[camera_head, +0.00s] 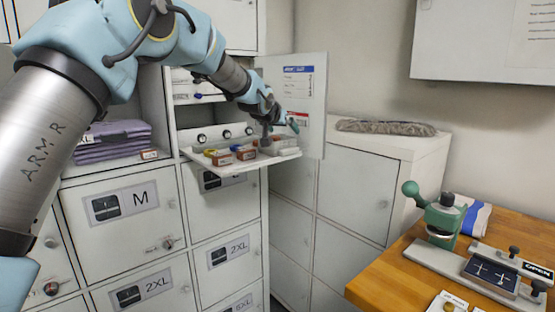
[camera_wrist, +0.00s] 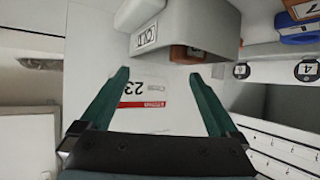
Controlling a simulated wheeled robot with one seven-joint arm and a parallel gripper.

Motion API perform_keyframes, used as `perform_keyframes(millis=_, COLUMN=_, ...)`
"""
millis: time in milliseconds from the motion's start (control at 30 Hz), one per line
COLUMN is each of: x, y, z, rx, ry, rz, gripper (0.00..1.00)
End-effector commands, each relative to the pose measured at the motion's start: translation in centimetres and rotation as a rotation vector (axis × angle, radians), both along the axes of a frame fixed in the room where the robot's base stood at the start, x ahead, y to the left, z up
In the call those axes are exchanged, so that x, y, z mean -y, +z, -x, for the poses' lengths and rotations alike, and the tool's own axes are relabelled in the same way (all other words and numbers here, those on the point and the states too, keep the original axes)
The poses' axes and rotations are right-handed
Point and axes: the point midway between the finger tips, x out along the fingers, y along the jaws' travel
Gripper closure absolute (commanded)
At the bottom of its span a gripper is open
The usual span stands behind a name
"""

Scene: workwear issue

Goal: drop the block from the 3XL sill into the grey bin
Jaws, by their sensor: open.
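My gripper (camera_wrist: 155,75) is open, with its two dark green fingers apart and nothing between them. In the head view my gripper (camera_head: 292,124) is beside the open locker door, above the right end of a fold-down shelf (camera_head: 232,172). Several small blocks stand on that shelf, among them a brown block (camera_head: 222,158) and another brown block (camera_head: 246,153). The wrist view shows a light grey box (camera_wrist: 190,28) with a label, apparently the grey bin, just beyond my fingers. A brown block (camera_wrist: 187,54) shows beside it. I cannot read a 3XL label anywhere.
An open white door (camera_head: 300,95) with labels stands close to my gripper. Round numbered knobs (camera_wrist: 241,71) line the compartment. Folded purple clothing (camera_head: 113,138) lies in the left compartment. A wooden table (camera_head: 400,275) with a green press (camera_head: 443,218) is at the right.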

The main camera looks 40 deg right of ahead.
Motion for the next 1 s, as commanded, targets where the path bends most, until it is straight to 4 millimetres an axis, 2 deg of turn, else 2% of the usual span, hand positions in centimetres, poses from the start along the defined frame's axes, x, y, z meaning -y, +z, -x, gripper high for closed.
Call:
perform_keyframes(millis=267, x=-0.9, y=0.5, z=0.4, rx=0.001, ry=0.0, rz=0.002, gripper=0.04)
perform_keyframes(millis=700, x=-6.8, y=3.9, z=3.4, rx=0.001, ry=0.001, rz=0.002, gripper=0.04)
perform_keyframes(millis=1000, x=-8.5, y=5.1, z=4.2, rx=0.0, ry=0.0, rz=0.0, gripper=0.04)
